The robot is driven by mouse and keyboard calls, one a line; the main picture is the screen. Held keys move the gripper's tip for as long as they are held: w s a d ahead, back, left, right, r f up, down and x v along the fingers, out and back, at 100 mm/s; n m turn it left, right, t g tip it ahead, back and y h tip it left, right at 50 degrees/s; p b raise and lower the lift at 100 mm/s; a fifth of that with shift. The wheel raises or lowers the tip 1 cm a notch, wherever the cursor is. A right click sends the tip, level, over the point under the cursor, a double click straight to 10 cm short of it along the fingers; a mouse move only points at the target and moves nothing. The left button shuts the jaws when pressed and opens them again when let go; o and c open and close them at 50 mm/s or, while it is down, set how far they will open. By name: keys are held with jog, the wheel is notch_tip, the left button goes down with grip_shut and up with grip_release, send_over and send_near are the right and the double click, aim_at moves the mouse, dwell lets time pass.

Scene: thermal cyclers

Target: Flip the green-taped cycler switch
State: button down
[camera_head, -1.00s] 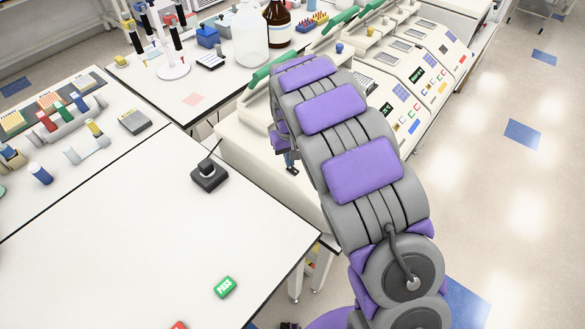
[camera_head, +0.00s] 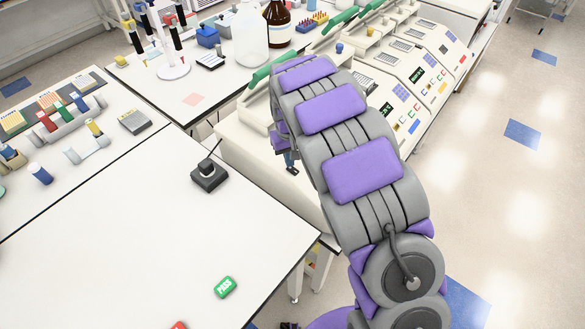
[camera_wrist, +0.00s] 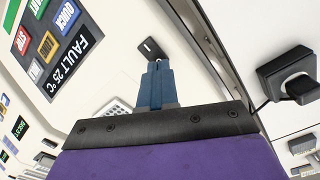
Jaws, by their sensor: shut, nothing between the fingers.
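My gripper (camera_wrist: 157,72) has blue fingers pressed together in the wrist view, with nothing between them. A small black rocker switch (camera_wrist: 151,47) on a pale cycler casing lies just beyond the fingertips; I cannot tell whether they touch it. No green tape shows around this switch. The same casing bears a dark display (camera_wrist: 76,62) reading "FAULT 25 °C" and coloured buttons. In the head view, my gripper (camera_head: 290,160) is low beside the nearest cycler (camera_head: 245,150), partly hidden by my arm. I cannot tell the switch's position.
A black box with a lever (camera_head: 209,174) stands on the white table (camera_head: 150,235); it also shows in the wrist view (camera_wrist: 288,76). A green PASS block (camera_head: 225,287) lies near the table edge. More cyclers (camera_head: 415,75) line up behind my arm. Open floor lies right.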

jog(key=shift+f, duration=0.85)
dwell(0.6)
jog(key=shift+r+p, duration=1.1)
jog(key=shift+r, duration=2.45)
jog(key=shift+d, duration=0.1)
jog(key=s+d+r+m+b, duration=0.1)
jog(key=s+d+r+m, duration=0.1)
jog(key=s+d+r, duration=0.5)
jog(key=s+d+r+m, duration=0.1)
jog(key=s+d+r, duration=0.3)
jog(key=s, duration=0.5)
jog(key=s+d+f+g+b, duration=0.1)
jog(key=s+d, duration=0.1)
jog(key=s, duration=1)
jog(key=s+d+m, duration=0.1)
jog(key=s+d, duration=0.2)
jog(key=s, duration=0.9)
jog(key=shift+f+g+b, duration=0.35)
jog(key=shift+g+b, duration=0.05)
